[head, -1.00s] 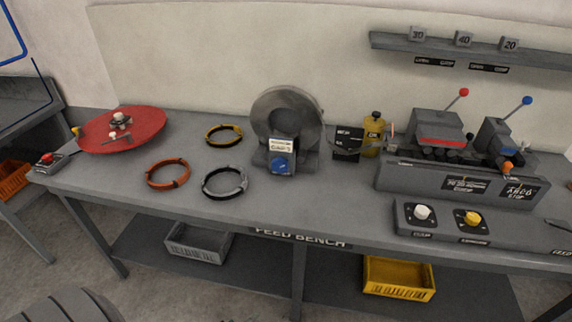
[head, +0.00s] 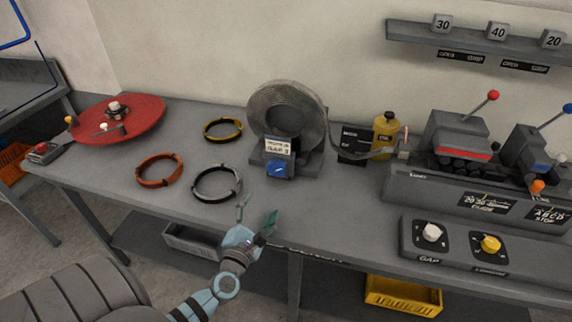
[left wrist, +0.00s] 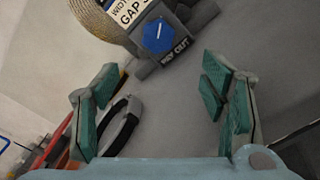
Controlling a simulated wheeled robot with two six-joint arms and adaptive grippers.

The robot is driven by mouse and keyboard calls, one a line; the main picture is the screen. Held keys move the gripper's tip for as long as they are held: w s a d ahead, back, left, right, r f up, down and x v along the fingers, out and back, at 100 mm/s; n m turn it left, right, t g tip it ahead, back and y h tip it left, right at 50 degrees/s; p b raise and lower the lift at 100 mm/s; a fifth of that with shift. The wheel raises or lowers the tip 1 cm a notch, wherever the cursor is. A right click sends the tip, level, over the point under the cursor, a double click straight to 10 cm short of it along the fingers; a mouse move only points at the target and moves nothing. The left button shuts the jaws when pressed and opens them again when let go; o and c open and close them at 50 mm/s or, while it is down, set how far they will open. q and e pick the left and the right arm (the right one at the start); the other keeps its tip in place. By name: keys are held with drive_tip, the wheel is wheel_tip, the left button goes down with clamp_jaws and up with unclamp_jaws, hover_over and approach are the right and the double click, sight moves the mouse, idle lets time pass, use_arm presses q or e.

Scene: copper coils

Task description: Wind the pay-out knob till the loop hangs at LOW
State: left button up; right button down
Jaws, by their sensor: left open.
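The blue pay-out knob (head: 277,168) is on the front of the grey coil stand, under a white label. In the left wrist view the knob (left wrist: 159,36) is a blue hexagon with a white pointer line, above a "PAY OUT" plate. The wound coil (head: 262,106) stands upright above it. A strip loop (head: 372,156) sags shallowly from the coil's right side to the machine, before a black board (head: 350,138) whose marks are too small to read. My left gripper (head: 257,215) is open and empty, in front of and below the knob, apart from it. My right gripper is out of view.
Black (head: 217,182), orange (head: 159,170) and yellow-black (head: 223,129) rings lie left of the stand. A yellow can (head: 385,135) stands behind the strip. A white knob (head: 431,232) and a yellow knob (head: 490,244) are at right. The bench before the stand is clear.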

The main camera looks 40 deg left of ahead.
sight(277, 170)
use_arm(q)
drive_tip(key=shift+w, duration=0.35)
drive_tip(key=shift+w+a, duration=0.1)
drive_tip(key=shift+w, duration=0.1)
drive_tip(key=x, duration=0.4)
drive_tip(key=shift+s+a+r, duration=0.15)
drive_tip(key=shift+a+r, duration=0.05)
drive_tip(key=shift+r, duration=0.1)
drive_tip(key=x, duration=0.2)
drive_tip(key=b+x, duration=0.1)
drive_tip(key=x, duration=0.2)
drive_tip(key=b+x, duration=0.1)
drive_tip(key=x, duration=0.2)
drive_tip(key=shift+w+f, duration=0.2)
drive_tip(key=shift+f, duration=0.15)
drive_tip(key=shift+w+a+r, duration=0.15)
drive_tip(key=shift+w, duration=0.3)
drive_tip(key=shift+r, duration=0.1)
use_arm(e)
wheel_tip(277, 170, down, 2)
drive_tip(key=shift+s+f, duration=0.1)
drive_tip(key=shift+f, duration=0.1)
use_arm(q)
drive_tip(key=shift+c, duration=0.3)
drive_tip(key=c, duration=1.1)
